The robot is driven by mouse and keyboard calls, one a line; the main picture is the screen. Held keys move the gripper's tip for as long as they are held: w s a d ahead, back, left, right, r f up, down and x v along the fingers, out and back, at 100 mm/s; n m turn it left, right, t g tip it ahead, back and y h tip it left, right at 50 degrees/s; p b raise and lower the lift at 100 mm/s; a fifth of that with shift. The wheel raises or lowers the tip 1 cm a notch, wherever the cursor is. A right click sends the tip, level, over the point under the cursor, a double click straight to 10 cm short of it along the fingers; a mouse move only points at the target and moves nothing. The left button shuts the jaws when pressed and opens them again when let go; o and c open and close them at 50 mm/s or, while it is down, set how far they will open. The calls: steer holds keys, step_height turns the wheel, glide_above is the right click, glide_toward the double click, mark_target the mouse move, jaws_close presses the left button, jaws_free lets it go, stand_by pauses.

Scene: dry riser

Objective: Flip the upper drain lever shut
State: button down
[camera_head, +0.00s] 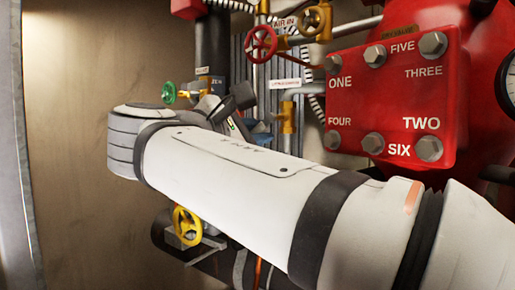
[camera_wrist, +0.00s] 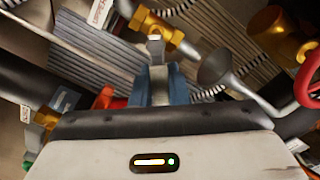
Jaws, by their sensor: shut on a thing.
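A brass valve body (camera_wrist: 158,30) shows at the top middle of the wrist view. A short grey lever (camera_wrist: 156,46) comes from it toward me; I take it for the upper drain lever. My gripper (camera_wrist: 155,75) is shut on the lever, with its two blue-grey fingers on either side. The lever's lower part is hidden between the fingers. In the head view my gripper (camera_head: 243,97) is partly hidden behind my arm, close to a brass valve (camera_head: 287,115) on a vertical pipe. The lever itself cannot be made out there.
A grey funnel (camera_wrist: 214,68) stands close to the right of my fingers. The head view shows a red handwheel (camera_head: 263,42), a green handwheel (camera_head: 169,92), a yellow handwheel (camera_head: 187,225) and a large red bolted plate (camera_head: 390,98). Pipes crowd the back wall.

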steer(key=m, duration=0.1)
steer(key=m+b, duration=0.1)
steer(key=m, duration=0.1)
steer(key=r+m+b, duration=0.1)
steer(key=shift+w+a+m, duration=0.2)
steer(key=shift+a+m, duration=0.1)
steer(key=shift+r+m+b, duration=0.3)
steer(key=shift+m+b, duration=0.15)
steer(key=shift+m, duration=0.3)
steer(key=shift+r+m+b, duration=0.3)
steer(key=shift+m+b, duration=0.1)
steer(key=shift+m, duration=0.35)
steer(key=shift+r, duration=0.1)
steer(key=c, duration=1.4)
jaws_free()
steer(key=b+v, duration=0.1)
steer(key=v, duration=0.7)
